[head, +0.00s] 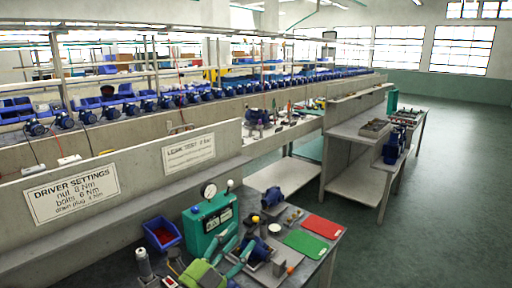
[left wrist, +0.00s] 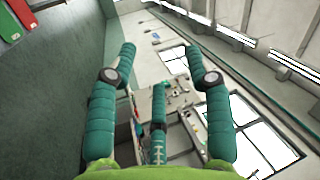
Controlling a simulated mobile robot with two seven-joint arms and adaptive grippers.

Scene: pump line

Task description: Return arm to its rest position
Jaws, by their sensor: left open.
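My left gripper (head: 240,250) shows at the bottom of the head view, with a lime-green body and teal fingers, above the near workbench (head: 322,262). It is next to a blue pump (head: 256,248) on the bench; I cannot tell whether they touch. In the left wrist view the gripper (left wrist: 160,62) has its fingers spread with nothing between them. That view looks past them to the hall, windows and distant benches. My right gripper is in neither view.
A teal test box with a gauge (head: 209,222), a blue bin (head: 162,236), a green mat (head: 305,243) and a red mat (head: 322,227) are on the bench. A grey partition (head: 130,220) stands behind. Open floor lies to the right.

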